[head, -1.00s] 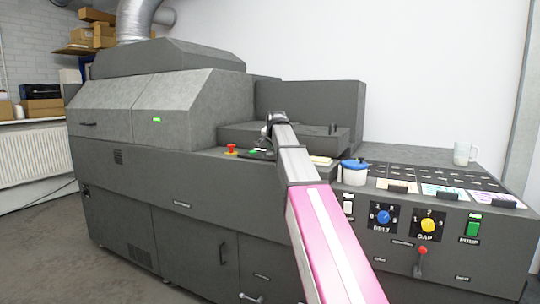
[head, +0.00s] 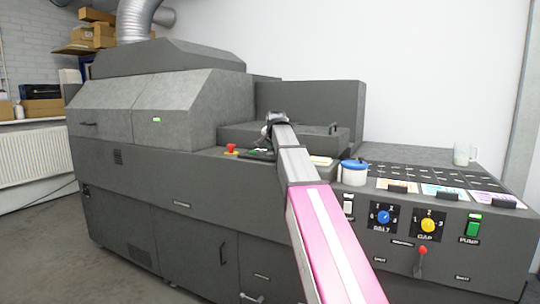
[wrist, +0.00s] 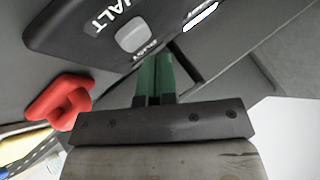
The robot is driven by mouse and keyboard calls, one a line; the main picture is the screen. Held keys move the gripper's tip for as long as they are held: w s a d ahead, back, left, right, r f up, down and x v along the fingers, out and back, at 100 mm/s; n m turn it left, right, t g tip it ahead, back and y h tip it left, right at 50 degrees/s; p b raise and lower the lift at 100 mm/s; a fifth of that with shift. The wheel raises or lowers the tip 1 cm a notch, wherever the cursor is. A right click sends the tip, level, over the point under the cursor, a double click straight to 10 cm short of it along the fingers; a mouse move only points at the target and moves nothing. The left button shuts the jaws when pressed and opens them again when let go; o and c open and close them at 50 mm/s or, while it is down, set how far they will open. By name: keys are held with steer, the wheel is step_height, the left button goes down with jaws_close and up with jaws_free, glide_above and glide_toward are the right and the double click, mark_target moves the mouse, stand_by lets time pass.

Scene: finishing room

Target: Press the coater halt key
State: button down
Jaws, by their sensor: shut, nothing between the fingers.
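The halt key, a grey rounded button (wrist: 132,37), sits on a dark panel (wrist: 85,22) beside white lettering that reads "HALT" in the wrist view. My gripper (wrist: 154,62) has green fingers that are closed together with nothing between them. The fingertips are just below and to the right of the key in that picture; I cannot tell whether they touch the panel. In the head view my arm reaches over the machine top, and the panel (head: 262,155) is small and partly hidden by it.
A blue-lidded tub (head: 354,174) stands right of my arm. A mug (head: 462,154) is at the far right.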

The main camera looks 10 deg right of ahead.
steer(key=shift+f, duration=0.85)
stand_by(0.7)
steer(key=shift+r, duration=0.15)
stand_by(0.3)
steer(key=shift+r, duration=0.75)
steer(key=shift+r, duration=2.5)
